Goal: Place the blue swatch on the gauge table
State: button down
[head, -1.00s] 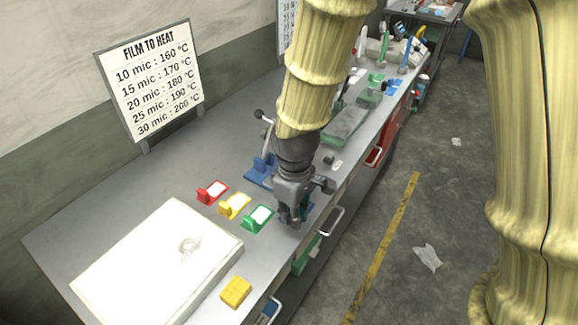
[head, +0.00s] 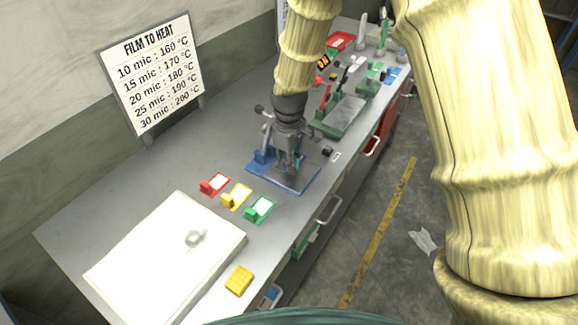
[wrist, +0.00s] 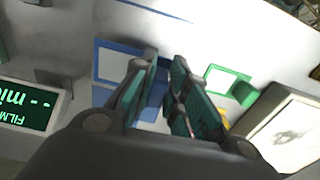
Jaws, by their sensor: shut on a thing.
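The blue swatch (wrist: 102,66), a white window in a blue frame, shows in the wrist view at the fingertips. My gripper (wrist: 158,95) is shut on its blue tab between the green-lined fingers. In the head view my gripper (head: 289,172) is low over the gauge table (head: 296,184), a grey plate with a blue edge beside a blue stand with a lever. The swatch is mostly hidden by the gripper there. I cannot tell whether it touches the plate.
Red (head: 215,184), yellow (head: 236,196) and green (head: 260,209) swatches stand in a row left of my gripper. A white pad (head: 150,265) and a yellow block (head: 239,280) lie nearer. A green-based device (head: 343,115) stands beyond on the bench.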

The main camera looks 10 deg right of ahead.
jog(key=shift+f+p, duration=0.95)
jog(key=shift+f, duration=0.75)
jog(key=shift+f, duration=0.1)
jog(key=c, duration=1.4)
grip_release()
jog(key=shift+r+b, duration=2.15)
jog(key=shift+r, duration=3.95)
